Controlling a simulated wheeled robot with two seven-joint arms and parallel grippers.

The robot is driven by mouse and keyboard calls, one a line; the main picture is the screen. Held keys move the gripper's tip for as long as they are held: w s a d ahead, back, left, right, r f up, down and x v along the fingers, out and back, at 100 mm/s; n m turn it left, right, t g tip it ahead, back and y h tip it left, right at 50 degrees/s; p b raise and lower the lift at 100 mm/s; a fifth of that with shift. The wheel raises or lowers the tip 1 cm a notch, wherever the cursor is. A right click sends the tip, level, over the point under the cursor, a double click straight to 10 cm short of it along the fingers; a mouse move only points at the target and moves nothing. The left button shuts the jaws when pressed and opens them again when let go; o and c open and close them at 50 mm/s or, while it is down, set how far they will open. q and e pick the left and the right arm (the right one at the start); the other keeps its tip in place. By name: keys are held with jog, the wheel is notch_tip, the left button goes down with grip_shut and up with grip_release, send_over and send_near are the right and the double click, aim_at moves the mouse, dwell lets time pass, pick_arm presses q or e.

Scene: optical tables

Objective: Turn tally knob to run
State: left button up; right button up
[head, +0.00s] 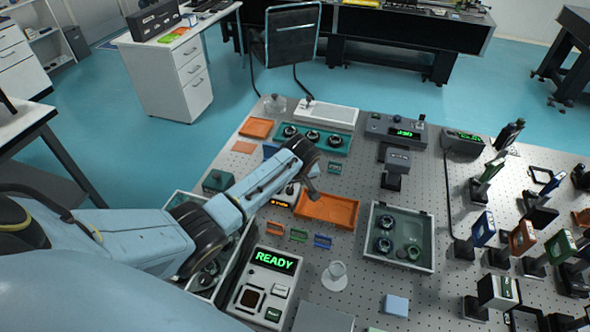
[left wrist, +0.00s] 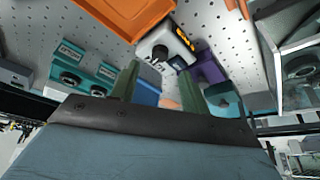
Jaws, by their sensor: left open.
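The tally unit is a small white box with an orange-lit display (head: 280,203). It stands left of the orange tray in the head view, partly hidden by my left arm. In the left wrist view the white tally box (left wrist: 172,37) shows its round dark-and-white knob (left wrist: 160,52) beyond my fingertips. The knob's exact pointer setting is too small to read. My left gripper (head: 310,182) hangs above the table close to the tally unit. In the left wrist view the left gripper (left wrist: 159,72) is open, its two greenish fingers apart and empty. My right gripper is not in view.
An orange tray (head: 327,209) lies right of the tally unit. A white console reading READY (head: 272,261) stands nearer. A grey-rimmed bin (head: 432,240) holds round parts. In the left wrist view, teal blocks (left wrist: 66,55) and a purple block (left wrist: 207,68) stand nearby. Optics crowd the right.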

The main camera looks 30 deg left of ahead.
pick_arm(q)
jog(key=v, duration=0.7)
jog(key=shift+r, duration=0.2)
jog(key=shift+s+f, duration=0.1)
